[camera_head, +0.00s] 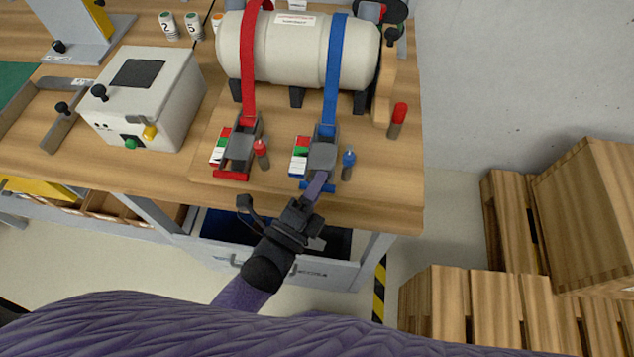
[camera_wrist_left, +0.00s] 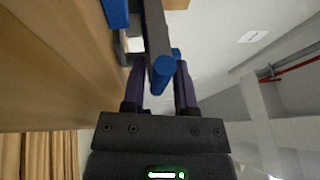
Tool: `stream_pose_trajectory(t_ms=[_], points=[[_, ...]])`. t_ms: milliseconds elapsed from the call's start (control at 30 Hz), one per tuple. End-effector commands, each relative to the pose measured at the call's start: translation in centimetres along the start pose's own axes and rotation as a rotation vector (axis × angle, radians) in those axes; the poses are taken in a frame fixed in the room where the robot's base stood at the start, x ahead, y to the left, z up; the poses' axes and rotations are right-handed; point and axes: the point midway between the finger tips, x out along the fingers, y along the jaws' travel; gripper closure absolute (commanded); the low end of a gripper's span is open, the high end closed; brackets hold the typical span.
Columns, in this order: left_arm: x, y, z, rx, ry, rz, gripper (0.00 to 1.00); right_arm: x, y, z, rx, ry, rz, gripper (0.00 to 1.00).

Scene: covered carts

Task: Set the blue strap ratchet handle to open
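The blue strap (camera_head: 335,70) runs down over the cream tank to its ratchet on the bench. The grey ratchet handle (camera_head: 322,157) lies low, pointing toward me, with a blue crossbar (camera_head: 331,187) at its near end. My left gripper (camera_head: 317,186) is at the crossbar. In the left wrist view, the fingers stand apart with the blue bar (camera_wrist_left: 162,72) between them and a gap visible beside it; firm contact is not shown. My right gripper is not in view.
The red strap's ratchet (camera_head: 240,150) is to the left. A red-topped peg (camera_head: 261,153) and a blue-topped peg (camera_head: 348,163) flank the blue ratchet closely. The bench's front edge (camera_head: 350,212) lies under my left wrist. Wooden crates (camera_head: 585,215) stand at right.

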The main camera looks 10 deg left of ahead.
Motion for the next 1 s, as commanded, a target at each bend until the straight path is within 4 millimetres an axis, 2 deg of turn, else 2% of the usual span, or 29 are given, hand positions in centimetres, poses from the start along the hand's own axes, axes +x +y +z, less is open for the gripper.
stream_pose_trajectory(t_ms=[67, 233, 1000], points=[[-0.02, 0.00, 0.00, 0.000, 0.000, 0.000, 0.64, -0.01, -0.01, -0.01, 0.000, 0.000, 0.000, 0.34], [-0.05, 0.01, 0.00, 0.000, 0.000, 0.001, 1.00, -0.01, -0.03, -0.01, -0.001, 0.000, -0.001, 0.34], [-0.08, 0.05, 0.00, 0.000, 0.000, 0.002, 1.00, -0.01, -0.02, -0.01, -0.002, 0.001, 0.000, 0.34]])
